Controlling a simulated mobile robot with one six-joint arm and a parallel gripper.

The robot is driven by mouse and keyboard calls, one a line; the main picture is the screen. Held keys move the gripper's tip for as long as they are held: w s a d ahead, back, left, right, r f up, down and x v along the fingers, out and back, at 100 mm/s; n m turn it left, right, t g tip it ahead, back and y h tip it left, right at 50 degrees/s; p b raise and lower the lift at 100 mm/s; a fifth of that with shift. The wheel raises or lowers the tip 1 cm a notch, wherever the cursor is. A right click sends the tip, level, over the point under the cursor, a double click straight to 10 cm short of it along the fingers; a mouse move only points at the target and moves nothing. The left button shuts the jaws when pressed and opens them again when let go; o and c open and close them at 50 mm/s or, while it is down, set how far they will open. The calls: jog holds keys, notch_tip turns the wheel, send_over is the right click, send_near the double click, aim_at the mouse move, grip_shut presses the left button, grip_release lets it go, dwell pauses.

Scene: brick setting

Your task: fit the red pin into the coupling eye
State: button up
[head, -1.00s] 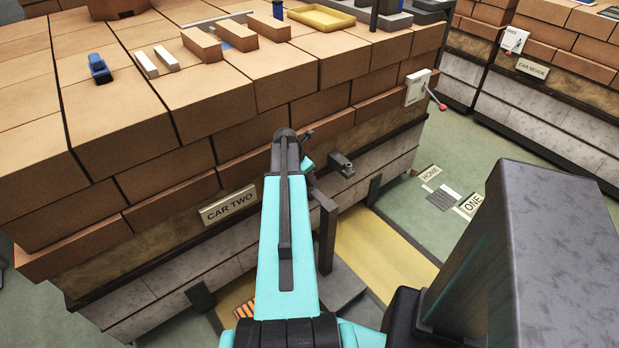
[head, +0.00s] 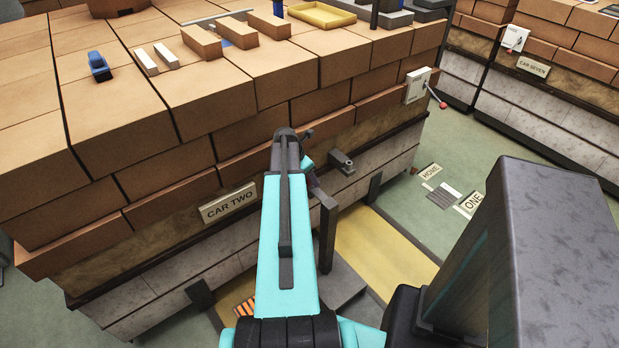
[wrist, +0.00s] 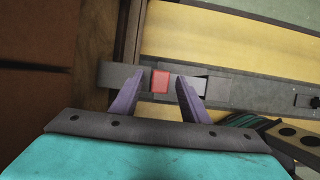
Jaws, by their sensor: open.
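The red pin (wrist: 160,81) shows in the wrist view as a small red block between my fingertips, against a grey bar (wrist: 120,75) that extends to both sides. My gripper (wrist: 160,77) is open, with one purple finger on each side of the pin and small gaps visible. In the head view my arm hides most of my gripper and the pin. A dark grey bracket (head: 343,163) sticks out from the car's side just right of my gripper. I cannot tell whether it holds the coupling eye; no eye opening is clear in either view.
The brick-topped car (head: 160,120) with the CAR TWO plate (head: 228,203) stands close on the left. A white switch box (head: 418,85) with a red-knobbed lever sits on its right end. A dark post (head: 328,240) stands beside my arm. Green floor (head: 400,215) is open at right.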

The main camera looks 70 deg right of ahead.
jog(key=b+v, duration=0.1)
jog(key=v, duration=1.2)
jog(key=shift+r, duration=0.35)
dwell(0.9)
